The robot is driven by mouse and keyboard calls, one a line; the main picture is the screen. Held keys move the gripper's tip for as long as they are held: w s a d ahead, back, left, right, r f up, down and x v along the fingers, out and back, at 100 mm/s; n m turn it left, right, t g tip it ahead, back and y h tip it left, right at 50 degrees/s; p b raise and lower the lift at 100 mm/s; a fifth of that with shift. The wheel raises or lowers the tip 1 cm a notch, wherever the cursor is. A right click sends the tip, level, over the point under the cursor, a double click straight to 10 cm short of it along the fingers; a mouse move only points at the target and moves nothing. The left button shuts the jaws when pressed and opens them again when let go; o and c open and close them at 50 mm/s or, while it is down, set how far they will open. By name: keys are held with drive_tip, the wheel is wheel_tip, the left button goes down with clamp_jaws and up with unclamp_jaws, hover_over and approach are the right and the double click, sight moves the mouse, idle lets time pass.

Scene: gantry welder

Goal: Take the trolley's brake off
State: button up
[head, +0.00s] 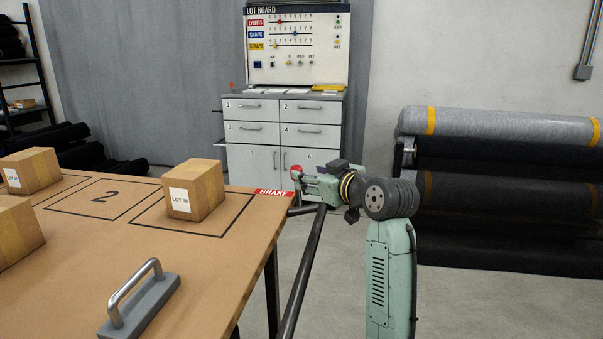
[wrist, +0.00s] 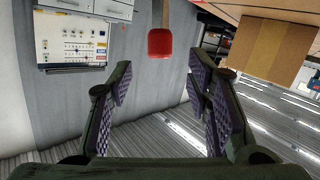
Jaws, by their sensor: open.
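The trolley (head: 95,247) has a brown top with a red BRAKE label (head: 273,193) at its far right corner. A brake lever with a red knob (head: 296,170) shows just above that corner. In the wrist view the red knob (wrist: 160,42) sits on a thin stalk, upper middle, ahead of the fingertips. My gripper (head: 306,180) is beside the knob at the corner. In the wrist view my gripper (wrist: 160,78) is open and empty, its two fingers apart on either side of the knob's line. I cannot tell how far the knob is from the fingertips.
A carton (head: 192,190) labelled LOT stands near the trolley's right edge, with other cartons at left. A grey handle (head: 140,298) is on the near top. A drawer cabinet (head: 283,135) and lot board (head: 295,48) stand behind. Fabric rolls (head: 500,150) are at right.

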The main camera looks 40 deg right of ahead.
drive_tip(key=v, duration=0.4)
drive_tip(key=shift+s, duration=0.1)
idle(0.5)
